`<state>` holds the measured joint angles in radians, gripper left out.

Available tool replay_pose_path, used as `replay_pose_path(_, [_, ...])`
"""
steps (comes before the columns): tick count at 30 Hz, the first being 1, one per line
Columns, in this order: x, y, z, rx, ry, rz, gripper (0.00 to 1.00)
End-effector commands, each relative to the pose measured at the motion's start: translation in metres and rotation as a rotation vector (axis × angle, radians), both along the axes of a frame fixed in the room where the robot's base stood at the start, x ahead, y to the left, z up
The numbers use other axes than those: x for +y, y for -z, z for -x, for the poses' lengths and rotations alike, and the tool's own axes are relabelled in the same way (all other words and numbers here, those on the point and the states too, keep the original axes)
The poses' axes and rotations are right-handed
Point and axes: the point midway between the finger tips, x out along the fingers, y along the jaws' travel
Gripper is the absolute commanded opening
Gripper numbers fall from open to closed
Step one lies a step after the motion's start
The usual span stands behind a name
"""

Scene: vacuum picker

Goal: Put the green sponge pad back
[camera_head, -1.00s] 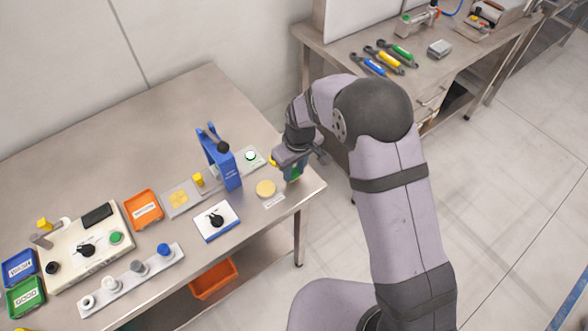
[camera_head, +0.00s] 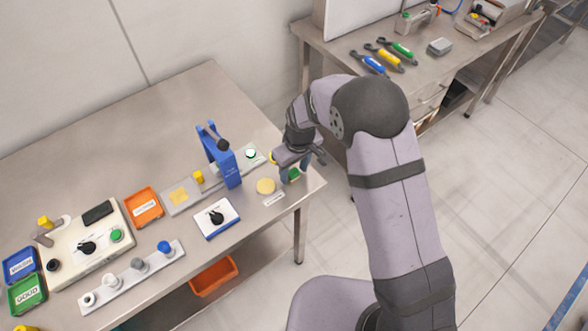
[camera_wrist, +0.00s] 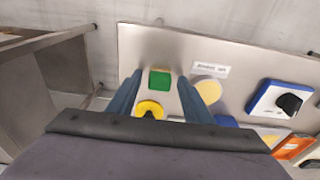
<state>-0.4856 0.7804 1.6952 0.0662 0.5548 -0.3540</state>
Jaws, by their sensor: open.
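The green sponge pad (camera_head: 294,174) sits near the right end of the steel bench, partly hidden behind my fingers. In the wrist view the green sponge pad (camera_wrist: 160,78) shows between and beyond my fingertips, with a gap on each side. My gripper (camera_head: 293,172) is open and empty just above it; the wrist view shows my gripper's two fingers (camera_wrist: 160,88) spread apart. Whether the pad is touched by a finger I cannot tell.
A round pale yellow pad (camera_head: 265,186) and a white label (camera_head: 273,200) lie left of the sponge. A blue press (camera_head: 221,160) stands further left. A yellow ring (camera_wrist: 150,109) is close to my fingers. The bench's right edge (camera_head: 318,190) is near.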

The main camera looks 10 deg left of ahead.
Motion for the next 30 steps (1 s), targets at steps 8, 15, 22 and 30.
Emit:
replay_pose_path(8, [-0.001,-0.022,0.000,-0.004,0.000,-0.002,0.46])
replay_pose_path(15, [-0.005,-0.062,0.004,-0.005,0.001,-0.002,0.46])
replay_pose_path(22, [-0.008,-0.099,0.007,-0.004,0.001,-0.003,0.46])
replay_pose_path(30, [-0.010,-0.120,0.010,-0.001,0.001,-0.001,0.46])
